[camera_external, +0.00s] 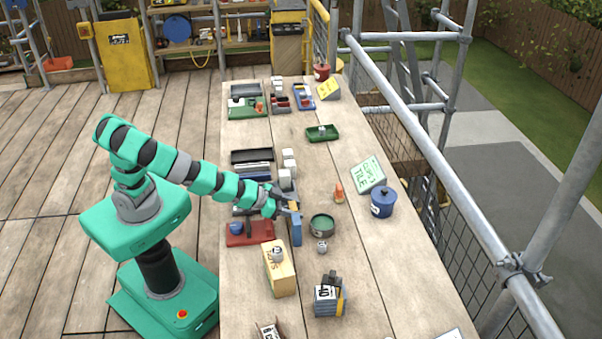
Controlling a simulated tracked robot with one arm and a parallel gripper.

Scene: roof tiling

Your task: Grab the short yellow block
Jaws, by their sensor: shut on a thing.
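My gripper (291,209) is at the end of my teal arm, above the middle of the long wooden table. It is shut on a small yellow block (294,205), which shows only in part between and beside the fingers. An upright blue block (296,231) is directly below the fingertips. I cannot tell whether the yellow block touches the blue block.
A round dark-green pot (322,226) stands right of the gripper, with a small white weight (322,247) in front. A red tray (249,235) is to the left. A wooden box (279,272) is nearer. A blue lidded pot (382,204) is at the right edge.

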